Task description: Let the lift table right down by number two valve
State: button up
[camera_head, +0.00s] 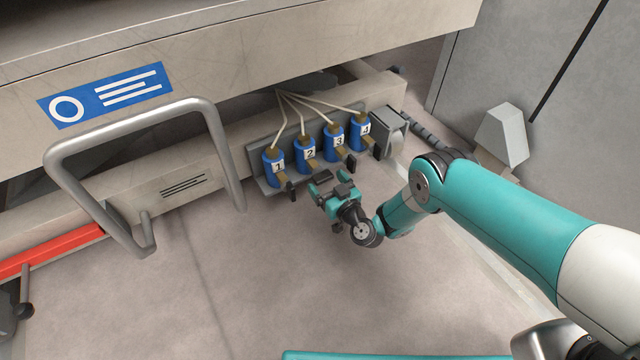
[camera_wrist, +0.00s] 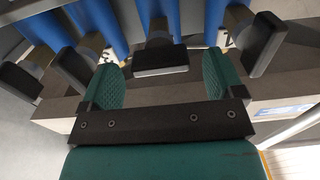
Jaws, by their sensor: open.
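A row of blue numbered valves stands on a grey bracket at the machine's foot in the head view. Number two valve (camera_head: 305,153) is second from the left, between number one (camera_head: 274,166) and number three (camera_head: 334,141). Each has a brass fitting and a dark lever. My gripper (camera_head: 328,181) is open and empty in front of number two. In the wrist view, number two's black lever pad (camera_wrist: 160,60) shows between the spread green fingers (camera_wrist: 160,77). I cannot tell whether either finger touches it. Which part is the lift table is unclear.
Number four valve (camera_head: 361,130) stands right of number three. Neighbouring lever pads (camera_wrist: 262,45) and (camera_wrist: 75,68) flank my fingers closely. A bent grey tube handle (camera_head: 222,160) and a red bar (camera_head: 50,250) are at left. The floor in front is clear.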

aim_at(320, 173)
jog(key=b+x, duration=0.2)
jog(key=x, duration=0.1)
jog(key=shift+a+f+b, duration=0.1)
jog(key=shift+f+b, duration=0.1)
jog(key=shift+b, duration=0.1)
jog(key=shift+w+a+r+b, duration=0.25)
jog(key=shift+w+b, duration=0.1)
jog(key=shift+w, duration=0.25)
jog(key=c, duration=0.9)
